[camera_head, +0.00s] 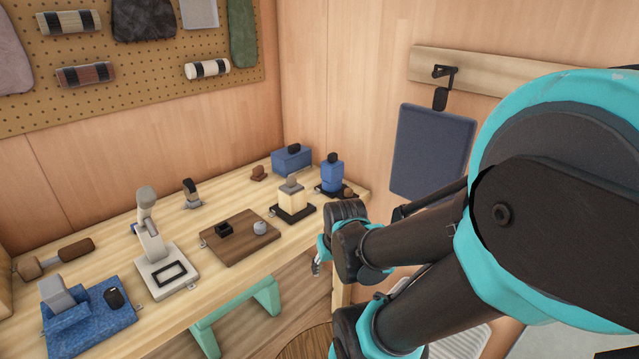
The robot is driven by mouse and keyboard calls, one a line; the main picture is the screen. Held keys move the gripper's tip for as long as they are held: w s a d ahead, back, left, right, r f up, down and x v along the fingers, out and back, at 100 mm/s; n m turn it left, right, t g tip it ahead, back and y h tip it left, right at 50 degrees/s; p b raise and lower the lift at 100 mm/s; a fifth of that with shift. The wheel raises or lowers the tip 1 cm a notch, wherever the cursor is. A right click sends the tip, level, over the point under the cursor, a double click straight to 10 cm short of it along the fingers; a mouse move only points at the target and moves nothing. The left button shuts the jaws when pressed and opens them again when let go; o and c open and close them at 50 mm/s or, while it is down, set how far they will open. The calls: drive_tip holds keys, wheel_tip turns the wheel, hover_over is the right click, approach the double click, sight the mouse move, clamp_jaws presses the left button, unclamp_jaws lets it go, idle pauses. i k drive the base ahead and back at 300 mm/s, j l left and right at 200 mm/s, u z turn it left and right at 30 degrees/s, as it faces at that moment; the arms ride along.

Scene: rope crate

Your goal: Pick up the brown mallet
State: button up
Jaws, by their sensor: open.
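The brown mallet (55,257) lies on its side at the left end of the wooden workbench (200,288). It has a dark brown part on the right, a lighter middle and a brown end on the left. My gripper (317,266) shows only in part, beyond the bench's front edge, mostly hidden behind my arm. It is open, far to the right of the mallet and apart from it.
A blue tray with a grey block (90,318) sits just in front of the mallet. A white-based upright device (152,240), a brown board (240,237) and blue boxes (292,160) stand along the bench. A pegboard (130,60) hangs behind.

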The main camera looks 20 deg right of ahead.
sight(30, 269)
drive_tip(key=j+u, duration=0.15)
drive_tip(key=u, duration=1.35)
drive_tip(key=j+z, duration=0.75)
drive_tip(key=i+j, duration=0.05)
drive_tip(key=j, duration=0.1)
